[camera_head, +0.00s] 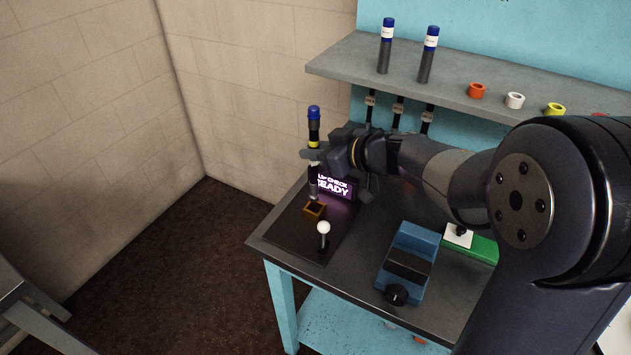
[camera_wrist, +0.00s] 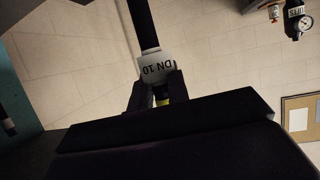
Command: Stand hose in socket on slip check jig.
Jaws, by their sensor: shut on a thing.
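The hose (camera_head: 314,129) is a dark upright piece with a blue top cap, a yellow band and a white label. My gripper (camera_head: 314,155) is shut around it at the label, which reads "DN 10" in the wrist view, where the hose (camera_wrist: 144,25) also shows. The hose's lower end is just above or at the small brown square socket (camera_head: 314,211); I cannot tell whether it has entered. The socket sits on the dark slip check jig (camera_head: 298,236), whose lit purple display (camera_head: 333,187) reads "READY", partly covered by my arm.
A white-knobbed lever (camera_head: 324,229) stands in front of the socket. A blue vise-like block (camera_head: 408,262) and a green block (camera_head: 484,249) lie to the right. The shelf (camera_head: 345,62) above holds two capped hoses and several coloured rings; more hoses hang beneath.

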